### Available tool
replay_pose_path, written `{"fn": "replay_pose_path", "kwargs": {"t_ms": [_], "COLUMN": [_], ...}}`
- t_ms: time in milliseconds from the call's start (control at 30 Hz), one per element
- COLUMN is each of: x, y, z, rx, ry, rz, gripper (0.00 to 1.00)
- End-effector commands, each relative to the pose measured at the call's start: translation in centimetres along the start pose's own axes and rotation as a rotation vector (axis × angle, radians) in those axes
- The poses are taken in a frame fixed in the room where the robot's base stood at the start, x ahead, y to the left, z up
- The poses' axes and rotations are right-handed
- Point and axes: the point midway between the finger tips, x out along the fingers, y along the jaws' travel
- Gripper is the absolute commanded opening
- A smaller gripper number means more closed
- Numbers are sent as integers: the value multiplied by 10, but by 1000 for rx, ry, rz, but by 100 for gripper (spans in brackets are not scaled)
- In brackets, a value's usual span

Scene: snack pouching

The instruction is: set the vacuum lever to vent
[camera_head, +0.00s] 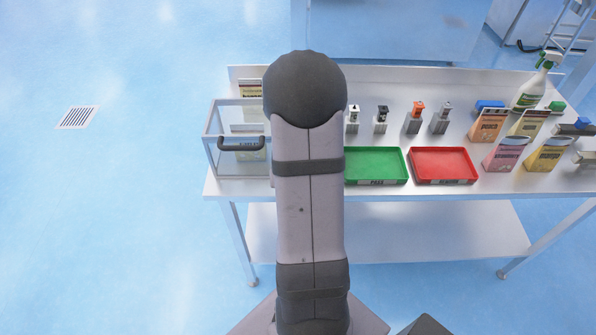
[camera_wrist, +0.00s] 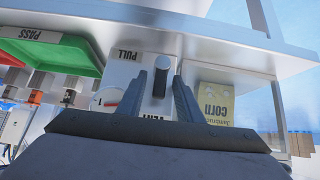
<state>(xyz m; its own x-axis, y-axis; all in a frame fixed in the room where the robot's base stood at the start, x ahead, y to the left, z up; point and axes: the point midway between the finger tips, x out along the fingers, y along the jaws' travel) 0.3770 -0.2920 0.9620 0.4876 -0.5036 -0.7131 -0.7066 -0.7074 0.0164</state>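In the wrist view, the vacuum lever (camera_wrist: 160,72) is a dark upright bar with a rounded end on a pale panel. A "PULL" label (camera_wrist: 128,56) is at one end of its travel, and a partly covered "VENT" label (camera_wrist: 158,117) is near my gripper's base. My gripper (camera_wrist: 160,78) is open, one dark finger on each side of the lever, with visible gaps. I cannot tell how deep the fingers reach around it. In the head view my arm hides the gripper and the lever.
A round gauge (camera_wrist: 108,98) and a corn pouch (camera_wrist: 214,104) flank the lever. A clear chamber with a dark handle (camera_head: 240,143) stands left of my arm. The green tray (camera_head: 405,181) and red tray (camera_head: 474,179) lie to the right; pouches and a spray bottle (camera_head: 530,90) stand beyond.

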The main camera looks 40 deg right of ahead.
Motion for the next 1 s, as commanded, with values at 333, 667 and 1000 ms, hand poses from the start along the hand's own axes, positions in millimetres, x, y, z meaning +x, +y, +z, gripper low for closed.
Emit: {"fn": "replay_pose_path", "kwargs": {"t_ms": [333,667,1000], "x": [-5,-30,-62], "y": [0,1,2], "z": [-8,-34,-64], "rx": [1,2,1], "ry": [8,11,6], "rz": [0,0,1], "gripper": [33,33,33]}}
